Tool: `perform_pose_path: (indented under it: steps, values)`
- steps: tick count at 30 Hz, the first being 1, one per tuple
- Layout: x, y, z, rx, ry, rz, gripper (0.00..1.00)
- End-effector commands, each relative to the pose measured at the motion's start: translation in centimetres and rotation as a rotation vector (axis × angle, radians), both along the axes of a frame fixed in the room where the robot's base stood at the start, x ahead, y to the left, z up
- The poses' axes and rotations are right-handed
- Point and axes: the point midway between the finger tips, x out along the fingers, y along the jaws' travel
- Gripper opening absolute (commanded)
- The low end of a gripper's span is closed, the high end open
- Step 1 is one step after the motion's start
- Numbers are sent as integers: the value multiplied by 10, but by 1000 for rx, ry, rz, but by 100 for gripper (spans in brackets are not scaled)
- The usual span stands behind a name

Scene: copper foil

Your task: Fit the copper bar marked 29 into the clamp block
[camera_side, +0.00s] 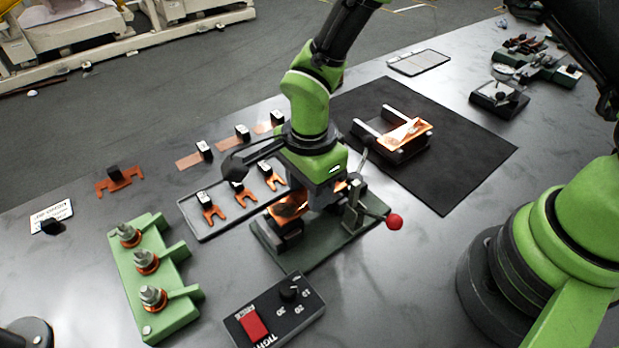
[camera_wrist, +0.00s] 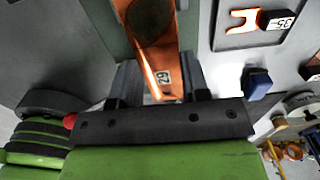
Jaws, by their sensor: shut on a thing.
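The copper bar marked 29 (camera_wrist: 160,55) lies between my gripper's fingers (camera_wrist: 158,88) in the wrist view, its label close to the palm. A dark round patch covers part of its far end. In the side view my gripper (camera_side: 322,192) is low over a green-grey base plate (camera_side: 310,258) with a lever and red knob (camera_side: 394,221), which I take to be the clamp block. Copper (camera_side: 288,206) shows at the left of the gripper, over a dark block. My gripper is shut on the bar. The gripper hides whether the bar is seated.
A tray (camera_side: 204,236) with several forked copper pieces lies left of the gripper. A green terminal block (camera_side: 155,290) and a black switch box (camera_side: 275,312) stand in front. A black mat (camera_side: 465,160) carries a dark holder with copper (camera_side: 405,132). The mat's right part is clear.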

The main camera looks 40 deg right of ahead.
Motion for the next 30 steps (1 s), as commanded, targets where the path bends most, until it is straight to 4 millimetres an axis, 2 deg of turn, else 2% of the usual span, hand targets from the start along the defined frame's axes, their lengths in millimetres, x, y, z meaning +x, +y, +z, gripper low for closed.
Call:
perform_pose_path:
  steps: [14,30]
  values:
    - [0,0,0,0,0,0,12]
    - [0,0,-11,0,0,1,12]
